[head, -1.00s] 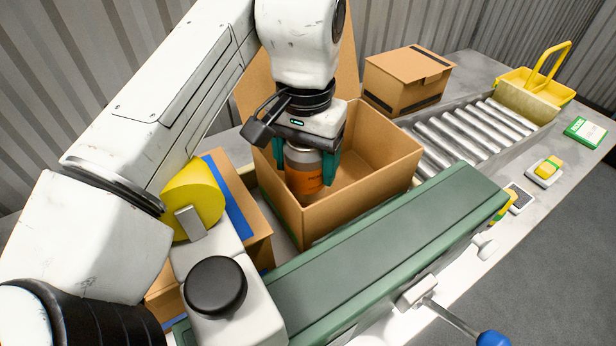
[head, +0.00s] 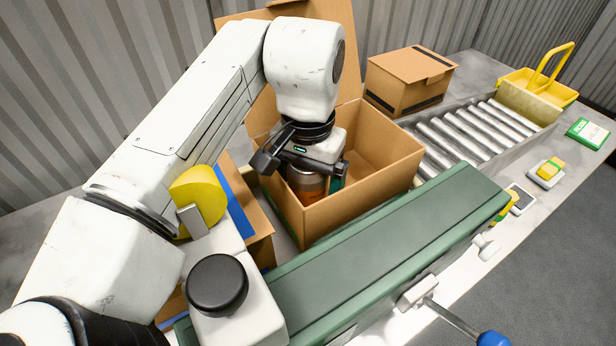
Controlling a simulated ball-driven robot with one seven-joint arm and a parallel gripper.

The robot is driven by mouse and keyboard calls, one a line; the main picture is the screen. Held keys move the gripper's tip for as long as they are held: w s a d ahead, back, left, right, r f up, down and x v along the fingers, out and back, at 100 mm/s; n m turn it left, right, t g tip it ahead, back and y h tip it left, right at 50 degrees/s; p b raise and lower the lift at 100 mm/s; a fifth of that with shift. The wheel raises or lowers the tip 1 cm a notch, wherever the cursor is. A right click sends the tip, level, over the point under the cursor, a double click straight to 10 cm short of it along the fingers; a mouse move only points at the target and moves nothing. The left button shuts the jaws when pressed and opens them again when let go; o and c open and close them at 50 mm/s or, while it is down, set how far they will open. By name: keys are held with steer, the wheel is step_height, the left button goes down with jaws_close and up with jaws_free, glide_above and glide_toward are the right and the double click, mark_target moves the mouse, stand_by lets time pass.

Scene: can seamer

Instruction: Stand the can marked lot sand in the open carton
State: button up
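The open carton (head: 388,181) stands behind the green conveyor with its flaps up at the back. The far finger shows at the can's right side; the other is hidden by the wrist. The can's marking cannot be read now, and its base is hidden behind the carton's front wall.
A green belt conveyor (head: 400,240) runs along the front of the carton. A closed carton (head: 408,80) and a roller track (head: 470,132) stand to the right. A yellow basket (head: 538,86) is at the far right. A blue-striped carton (head: 250,215) stands at the left.

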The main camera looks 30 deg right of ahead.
steer(key=shift+o, duration=0.3)
steer(key=shift+r, duration=0.1)
step_height(320, 180, up, 12)
steer(key=p, duration=1.1)
